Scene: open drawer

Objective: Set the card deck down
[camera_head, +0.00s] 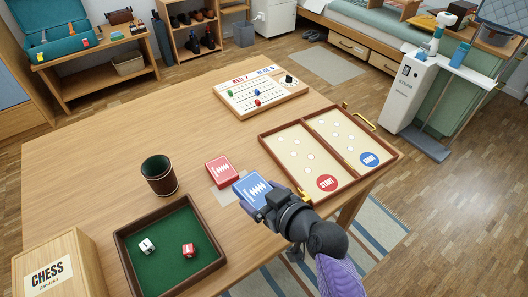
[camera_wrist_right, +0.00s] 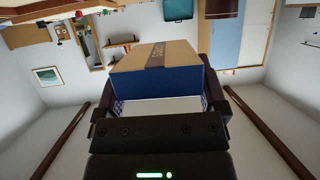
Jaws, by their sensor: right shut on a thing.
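A blue card deck (camera_head: 250,188) with a white design is held in my right gripper (camera_head: 264,204), over the front part of the table between the dice tray and the board. In the right wrist view the box (camera_wrist_right: 155,85) sits between the two dark fingers (camera_wrist_right: 160,105), with a blue side and a tan face. I cannot tell whether its underside touches the table. A red card deck (camera_head: 221,170) lies just left of it. A pale rectangle (camera_head: 225,194) on the tabletop shows between and below the decks. My left gripper is not in view.
A green-lined dice tray (camera_head: 205,276) with two dice stands front left, a dark cup (camera_head: 159,174) behind it. A chess box (camera_head: 53,276) is at the left corner. An open wooden board (camera_head: 265,141) lies right, a scoreboard (camera_head: 238,107) behind. The left tabletop (camera_head: 100,140) is clear.

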